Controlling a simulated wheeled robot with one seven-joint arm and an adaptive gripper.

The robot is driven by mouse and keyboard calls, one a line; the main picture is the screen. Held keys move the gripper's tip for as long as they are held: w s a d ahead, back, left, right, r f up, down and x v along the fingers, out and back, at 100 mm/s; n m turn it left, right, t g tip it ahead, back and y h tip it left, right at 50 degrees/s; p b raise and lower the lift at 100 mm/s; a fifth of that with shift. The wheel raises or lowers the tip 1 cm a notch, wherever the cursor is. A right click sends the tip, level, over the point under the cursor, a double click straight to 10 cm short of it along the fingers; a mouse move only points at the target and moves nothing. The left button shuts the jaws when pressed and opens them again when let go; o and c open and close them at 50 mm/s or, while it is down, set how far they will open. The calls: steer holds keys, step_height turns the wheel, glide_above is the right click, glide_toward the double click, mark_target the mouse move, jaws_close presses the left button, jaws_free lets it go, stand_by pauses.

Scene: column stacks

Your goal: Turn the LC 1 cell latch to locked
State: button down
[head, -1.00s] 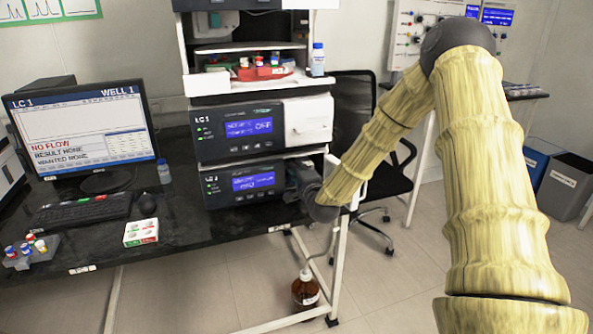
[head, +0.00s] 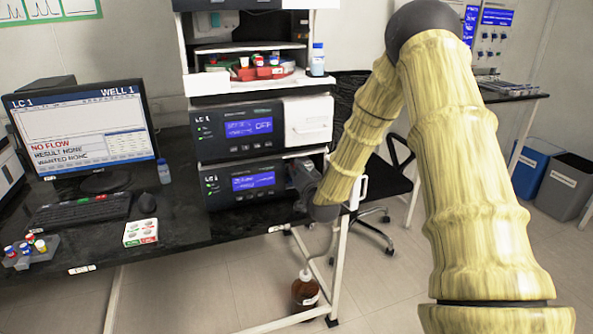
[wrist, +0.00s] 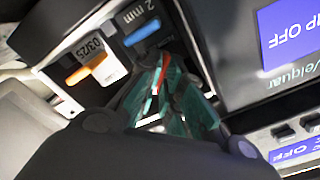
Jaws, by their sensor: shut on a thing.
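The LC 1 stack has an upper module (head: 240,128) and a lower module (head: 245,183), both with blue displays. My gripper (wrist: 165,100) is at the right part of the lower module's front. In the wrist view its teal fingers are closed around a thin part with a red strip (wrist: 162,73), which appears to be the cell latch. The fingers hide most of it, so its exact angle cannot be told. Beside it are a blue piece (wrist: 142,37) under a "2 mm" label and an orange piece (wrist: 78,76) by a "03/25" label. In the head view my wrist hides this spot.
A monitor (head: 80,125) reading NO FLOW stands left on the black bench (head: 190,232). A vial rack (head: 30,252) and a small box (head: 140,231) lie near its front edge. A black chair (head: 375,160) is behind my arm. A brown bottle (head: 305,290) stands below.

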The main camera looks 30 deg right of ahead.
steer(key=n, duration=0.4)
steer(key=shift+f+n, duration=0.15)
steer(key=shift+n, duration=0.15)
steer(key=shift+s+n+b, duration=0.1)
steer(key=shift+n+b, duration=0.25)
steer(key=shift+n, duration=1.95)
steer(key=c, duration=1.6)
jaws_free()
steer(key=v, duration=1.2)
steer(key=shift+d, duration=0.1)
steer(key=shift+f, duration=0.1)
